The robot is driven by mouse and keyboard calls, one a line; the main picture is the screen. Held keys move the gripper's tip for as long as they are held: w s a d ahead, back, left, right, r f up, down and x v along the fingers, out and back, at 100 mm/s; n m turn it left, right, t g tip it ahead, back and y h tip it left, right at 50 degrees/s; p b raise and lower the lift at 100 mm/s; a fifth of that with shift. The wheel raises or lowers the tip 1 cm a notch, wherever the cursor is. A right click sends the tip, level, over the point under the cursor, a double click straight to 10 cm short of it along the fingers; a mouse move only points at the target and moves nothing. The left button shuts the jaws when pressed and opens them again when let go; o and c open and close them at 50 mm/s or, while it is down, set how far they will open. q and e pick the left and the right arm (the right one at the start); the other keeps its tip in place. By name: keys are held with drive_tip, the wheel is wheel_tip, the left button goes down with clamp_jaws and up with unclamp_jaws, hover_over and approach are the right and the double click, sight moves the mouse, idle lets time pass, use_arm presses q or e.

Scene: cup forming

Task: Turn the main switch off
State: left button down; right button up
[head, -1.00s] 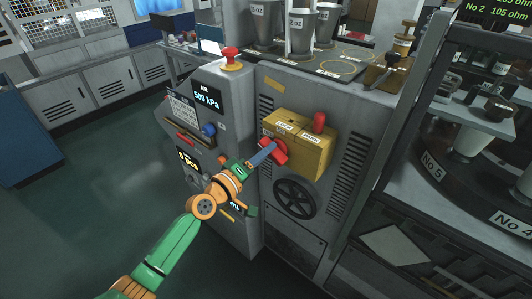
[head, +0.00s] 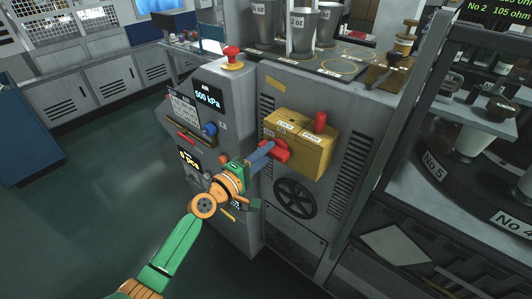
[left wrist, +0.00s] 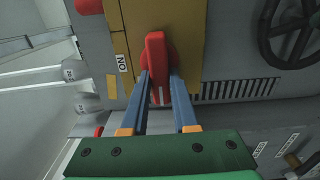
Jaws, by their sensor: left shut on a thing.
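The main switch is a red rotary handle (head: 279,149) on the left face of a yellow box (head: 303,157) fixed to the grey machine front. My left gripper (head: 266,152) reaches it from the front left, its two blue fingers shut on the handle. In the left wrist view the red handle (left wrist: 157,60) stands between the fingertips (left wrist: 160,88), lying along the fingers' direction. An ON label (left wrist: 121,63) shows beside it on the yellow plate. The fingers hide part of the handle in the head view. My right gripper is not in view.
A panel with a red button (head: 231,56) and a blue knob (head: 209,130) stands to the left. Open floor (head: 90,200) lies at the left.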

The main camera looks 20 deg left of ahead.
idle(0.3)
use_arm(q)
drive_tip(key=c, duration=0.7)
unclamp_jaws()
drive_tip(key=v, duration=0.7)
drive_tip(key=shift+b, duration=0.4)
